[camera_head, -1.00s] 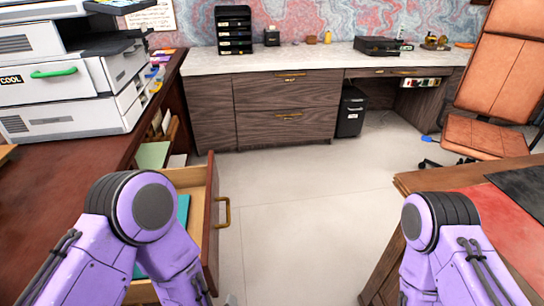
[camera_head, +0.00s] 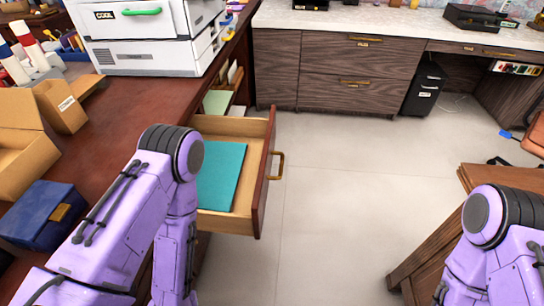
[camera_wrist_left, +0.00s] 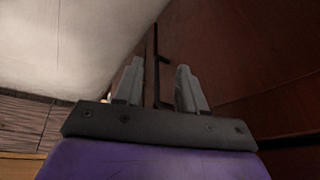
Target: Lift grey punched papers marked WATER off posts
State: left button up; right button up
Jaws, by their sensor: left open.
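No grey punched papers marked WATER and no posts can be made out in these frames. My left gripper (camera_wrist_left: 160,88) shows in the left wrist view, with its two grey fingers apart and nothing between them. A dark red-brown wooden surface (camera_wrist_left: 230,55) fills the right of that view. In the head view only my two purple arms show, the left one beside the open drawer (camera_head: 262,180); both grippers are out of sight there. A teal folder or sheet (camera_head: 222,172) lies in the drawer.
The red-brown desk (camera_head: 105,150) at left holds a white printer (camera_head: 150,50), a cardboard box (camera_head: 25,150) and a blue box (camera_head: 40,215). The drawer juts into the aisle. Grey floor (camera_head: 350,190) is clear in the middle. A wooden desk (camera_head: 425,240) stands at right.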

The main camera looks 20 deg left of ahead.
aim_at(49, 46)
jog(key=k, duration=0.95)
jog(key=z, duration=0.4)
jog(key=i, duration=1.3)
jog(key=u, duration=1.2)
